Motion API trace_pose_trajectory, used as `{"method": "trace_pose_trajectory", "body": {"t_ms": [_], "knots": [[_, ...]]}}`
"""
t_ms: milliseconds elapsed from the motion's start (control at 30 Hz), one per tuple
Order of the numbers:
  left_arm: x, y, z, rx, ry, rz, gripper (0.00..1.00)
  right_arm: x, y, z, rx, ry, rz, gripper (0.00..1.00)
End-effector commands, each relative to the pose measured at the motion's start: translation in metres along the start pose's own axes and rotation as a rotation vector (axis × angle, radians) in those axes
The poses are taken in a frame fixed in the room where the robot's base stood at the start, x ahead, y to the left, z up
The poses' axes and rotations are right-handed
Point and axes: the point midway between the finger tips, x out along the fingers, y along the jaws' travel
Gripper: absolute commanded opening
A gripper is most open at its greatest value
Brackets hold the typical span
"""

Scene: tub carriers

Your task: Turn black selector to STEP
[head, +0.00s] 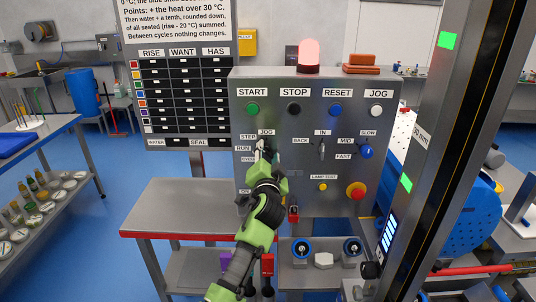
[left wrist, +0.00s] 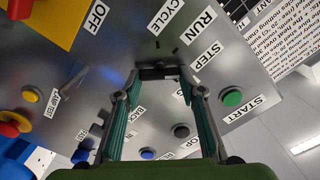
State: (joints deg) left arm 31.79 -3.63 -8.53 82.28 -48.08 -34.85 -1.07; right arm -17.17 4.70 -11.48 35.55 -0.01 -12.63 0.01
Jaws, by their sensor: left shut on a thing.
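The grey control panel (head: 310,135) stands ahead of me. My left gripper (head: 264,156) reaches up to its left side, at the labels STEP, JOG and RUN. In the left wrist view my left gripper (left wrist: 158,76) has its two fingers shut on the black selector (left wrist: 157,72), of which only a small dark part shows between the fingertips. The STEP label (left wrist: 206,60) lies just right of the fingers, with RUN (left wrist: 199,28) above it. The fingers hide most of the selector, so I cannot tell which label it points to. My right gripper is not in view.
The panel has a green START button (head: 252,109), a black STOP button (head: 294,109), a blue knob (head: 366,152) and a red mushroom button (head: 356,191). A red lamp (head: 309,55) glows on top. A steel table (head: 170,207) stands left; my column is at right.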

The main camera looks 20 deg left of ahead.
Motion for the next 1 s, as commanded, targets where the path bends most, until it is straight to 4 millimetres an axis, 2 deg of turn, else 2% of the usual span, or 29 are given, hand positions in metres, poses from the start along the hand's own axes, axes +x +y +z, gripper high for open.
{"method": "trace_pose_trajectory", "body": {"t_ms": [100, 133, 167, 200, 500, 633, 767, 1000], "knots": [[0.001, -0.003, 0.000, 0.000, 0.000, -0.004, 0.15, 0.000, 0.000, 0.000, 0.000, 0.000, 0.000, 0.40], [0.001, -0.003, 0.000, 0.000, 0.000, -0.004, 0.44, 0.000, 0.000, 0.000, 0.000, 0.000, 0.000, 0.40], [0.001, -0.003, 0.000, 0.000, 0.000, -0.004, 0.52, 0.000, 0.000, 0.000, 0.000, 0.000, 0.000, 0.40], [0.001, -0.002, 0.000, 0.000, 0.000, -0.004, 0.54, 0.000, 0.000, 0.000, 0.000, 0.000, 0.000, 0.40], [0.000, -0.001, 0.000, -0.001, 0.000, -0.001, 0.54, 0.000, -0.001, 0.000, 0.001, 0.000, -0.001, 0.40], [-0.006, 0.000, 0.000, -0.002, 0.001, -0.001, 0.54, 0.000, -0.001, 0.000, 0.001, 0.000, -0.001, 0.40], [-0.023, 0.001, 0.001, -0.003, 0.000, 0.000, 0.54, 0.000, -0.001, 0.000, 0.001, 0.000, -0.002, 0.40], [-0.070, 0.000, 0.001, -0.003, -0.001, 0.000, 0.54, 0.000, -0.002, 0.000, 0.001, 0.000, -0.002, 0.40]]}}
